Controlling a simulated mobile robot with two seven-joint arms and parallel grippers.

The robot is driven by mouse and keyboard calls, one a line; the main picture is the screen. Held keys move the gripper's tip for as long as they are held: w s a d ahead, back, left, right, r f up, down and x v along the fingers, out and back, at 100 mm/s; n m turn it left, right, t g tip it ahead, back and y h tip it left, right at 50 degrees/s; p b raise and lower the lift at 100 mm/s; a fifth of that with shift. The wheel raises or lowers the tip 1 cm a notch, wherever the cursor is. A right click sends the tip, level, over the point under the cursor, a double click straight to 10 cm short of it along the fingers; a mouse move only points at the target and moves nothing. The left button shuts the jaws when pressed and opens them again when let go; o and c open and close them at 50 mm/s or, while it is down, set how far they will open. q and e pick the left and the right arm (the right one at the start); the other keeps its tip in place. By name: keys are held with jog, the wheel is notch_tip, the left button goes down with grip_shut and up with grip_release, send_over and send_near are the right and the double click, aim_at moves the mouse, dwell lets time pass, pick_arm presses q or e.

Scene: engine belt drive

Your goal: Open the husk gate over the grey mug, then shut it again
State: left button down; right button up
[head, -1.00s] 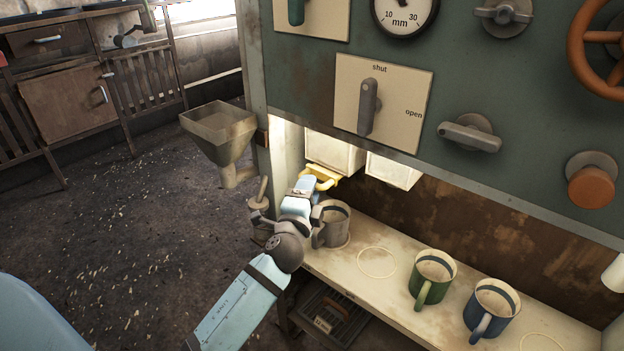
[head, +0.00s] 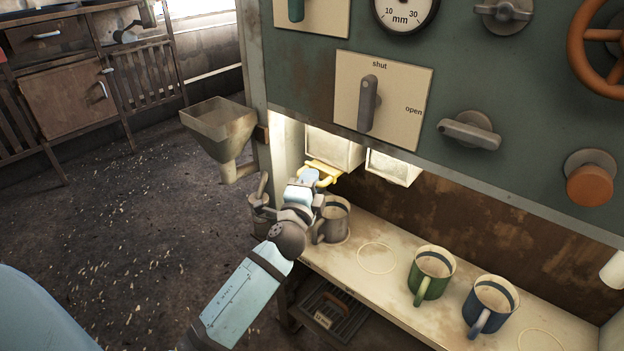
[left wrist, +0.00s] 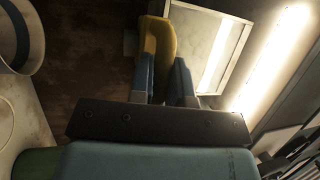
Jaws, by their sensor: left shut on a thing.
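The grey mug (head: 335,220) stands upright at the left end of the pale shelf, beside my left wrist, which hides part of it. Above it a pale chute (head: 335,150) comes down under the green panel. A yellow handle (head: 324,170) shows at the underside of this chute. My left gripper (head: 316,178) is shut on this handle. In the left wrist view the two blue fingers (left wrist: 166,80) lie on either side of the yellow handle (left wrist: 158,45). How far the gate stands open is not clear. My right gripper is out of view.
A green mug (head: 432,272) and a blue mug (head: 490,305) stand on the shelf (head: 390,285), with an empty ring mark (head: 377,257) left of them. A second chute (head: 393,167) hangs nearby. A lever (head: 369,103) on the panel points to shut. A hopper (head: 220,130) juts out left.

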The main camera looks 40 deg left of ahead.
pick_arm(q)
jog(key=shift+s, duration=0.7)
jog(key=c, duration=1.1)
grip_release()
